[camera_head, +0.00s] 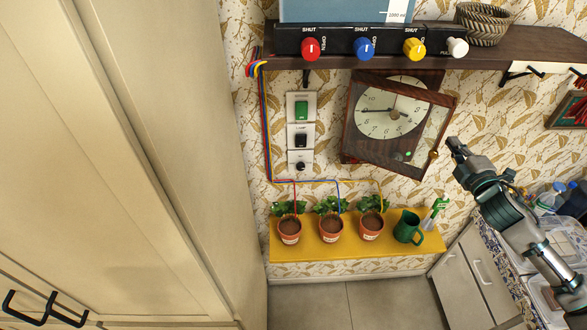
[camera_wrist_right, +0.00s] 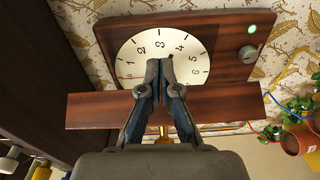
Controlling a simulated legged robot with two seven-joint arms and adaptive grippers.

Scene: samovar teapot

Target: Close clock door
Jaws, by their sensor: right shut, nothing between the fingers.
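The wooden wall clock (camera_head: 390,112) hangs under the shelf, with a round cream face and black hands. Its dark-framed glass door (camera_head: 437,118) stands partly open, its right side swung out from the clock body. A small brass knob (camera_head: 434,154) sits on the door's lower right. My right gripper (camera_head: 454,146) is shut and empty, just right of the door's free edge. In the right wrist view the fingertips (camera_wrist_right: 166,68) overlap the clock face (camera_wrist_right: 150,45) and the door frame (camera_wrist_right: 100,108) crosses behind the fingers. Contact with the door cannot be told. My left gripper is not in view.
Above is a dark shelf (camera_head: 340,62) with red, blue, yellow and white knobs and a wicker basket (camera_head: 484,22). Wall switches (camera_head: 301,110) are left of the clock.

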